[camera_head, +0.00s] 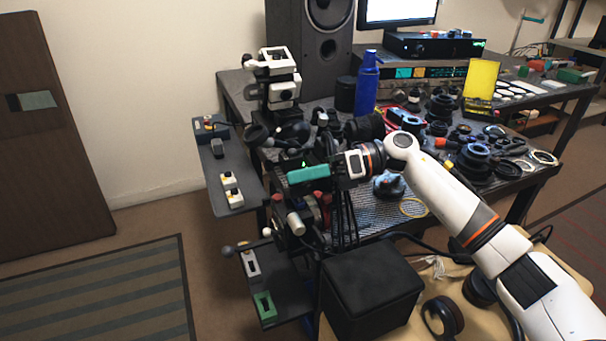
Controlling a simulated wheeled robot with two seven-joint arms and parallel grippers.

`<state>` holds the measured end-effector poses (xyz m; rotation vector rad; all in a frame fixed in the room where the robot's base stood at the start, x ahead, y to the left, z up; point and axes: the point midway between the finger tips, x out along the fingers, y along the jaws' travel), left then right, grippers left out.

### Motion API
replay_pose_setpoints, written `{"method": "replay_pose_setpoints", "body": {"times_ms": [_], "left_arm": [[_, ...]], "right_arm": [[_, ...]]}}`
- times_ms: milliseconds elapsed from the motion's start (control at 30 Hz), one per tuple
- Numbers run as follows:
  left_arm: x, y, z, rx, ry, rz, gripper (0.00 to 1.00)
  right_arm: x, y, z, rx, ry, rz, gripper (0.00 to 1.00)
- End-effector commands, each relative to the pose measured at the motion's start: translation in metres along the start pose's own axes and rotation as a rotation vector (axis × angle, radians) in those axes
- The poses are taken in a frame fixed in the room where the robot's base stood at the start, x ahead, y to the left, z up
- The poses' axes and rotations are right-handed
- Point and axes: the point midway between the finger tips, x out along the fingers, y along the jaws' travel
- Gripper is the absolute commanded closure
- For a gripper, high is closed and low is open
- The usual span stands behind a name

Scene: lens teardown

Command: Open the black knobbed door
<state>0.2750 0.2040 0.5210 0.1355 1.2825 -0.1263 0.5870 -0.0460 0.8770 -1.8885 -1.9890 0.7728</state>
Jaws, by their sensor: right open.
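My right arm reaches in from the right, and its gripper (328,166) is over the left part of the cluttered black bench (372,228). The jaws are open, but the fingers blend into dark parts behind them. A teal block (308,174) shows at the fingertips; I cannot tell whether they touch it. A dark round knob (228,250) on a thin rod sticks out left, below the gripper. I cannot clearly make out a black door panel behind it; the arm and dark parts crowd that area. My left gripper is not in view.
A black box (370,292) stands in front of the bench, with headphones (442,318) to its right. A blue bottle (366,84) and lens parts crowd the benchtop. Small shelves (226,168) jut left. The floor (150,225) at left is open.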

Motion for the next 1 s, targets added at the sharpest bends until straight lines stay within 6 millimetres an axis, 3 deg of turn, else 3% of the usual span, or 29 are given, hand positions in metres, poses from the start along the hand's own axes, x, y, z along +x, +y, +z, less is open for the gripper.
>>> {"method": "replay_pose_setpoints", "body": {"times_ms": [167, 633, 800, 1000], "left_arm": [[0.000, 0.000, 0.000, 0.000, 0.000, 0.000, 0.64], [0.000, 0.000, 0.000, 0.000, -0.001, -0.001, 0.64], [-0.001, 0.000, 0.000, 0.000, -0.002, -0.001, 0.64], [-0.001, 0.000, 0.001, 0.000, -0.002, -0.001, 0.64]], "right_arm": [[-0.011, 0.001, 0.000, 0.001, 0.000, 0.003, 0.56], [-0.102, 0.001, 0.000, 0.000, 0.001, 0.003, 0.56], [-0.117, 0.000, 0.000, 0.001, 0.001, 0.001, 0.56], [-0.121, 0.000, 0.000, 0.000, 0.000, -0.001, 0.56]]}}
